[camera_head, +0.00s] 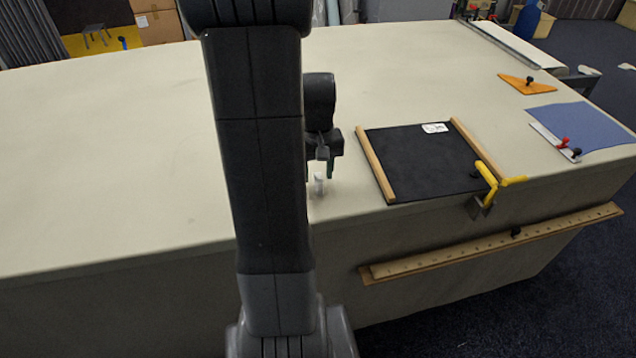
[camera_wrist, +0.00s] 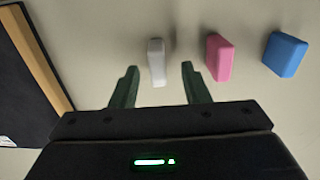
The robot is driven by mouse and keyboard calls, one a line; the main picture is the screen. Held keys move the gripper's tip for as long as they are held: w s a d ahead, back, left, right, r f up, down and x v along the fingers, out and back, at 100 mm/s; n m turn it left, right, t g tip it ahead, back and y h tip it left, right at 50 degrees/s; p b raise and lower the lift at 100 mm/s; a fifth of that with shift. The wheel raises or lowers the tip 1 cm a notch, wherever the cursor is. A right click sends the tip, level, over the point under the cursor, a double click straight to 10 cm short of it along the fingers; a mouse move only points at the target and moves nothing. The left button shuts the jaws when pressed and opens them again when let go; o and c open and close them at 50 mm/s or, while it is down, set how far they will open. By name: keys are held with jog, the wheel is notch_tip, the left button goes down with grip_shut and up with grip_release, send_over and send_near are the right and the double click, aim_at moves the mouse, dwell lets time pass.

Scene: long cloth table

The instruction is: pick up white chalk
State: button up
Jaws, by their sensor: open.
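The white chalk (camera_wrist: 156,62) stands on the cloth table in the wrist view, a short pale stick between and just beyond my two fingertips. It also shows in the head view as a small white piece (camera_head: 319,184) near the table's front edge. My gripper (camera_wrist: 159,74) is open and empty, with one green finger on each side of the chalk's line. In the head view my gripper (camera_head: 322,168) hangs just above and beside the chalk, partly hidden by my arm. I cannot tell the exact gap between the fingers and the chalk.
A pink block (camera_wrist: 219,57) and a blue block (camera_wrist: 285,54) stand right of the chalk in the wrist view; my arm hides them in the head view. A black board with wooden side strips (camera_head: 420,160) lies to the right. A yellow clamp (camera_head: 488,181) grips the table edge.

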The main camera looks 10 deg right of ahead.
aim_at(319, 177)
notch_tip(319, 177, down, 3)
jog(key=shift+s+d+f, duration=0.1)
grip_shut()
dwell(0.3)
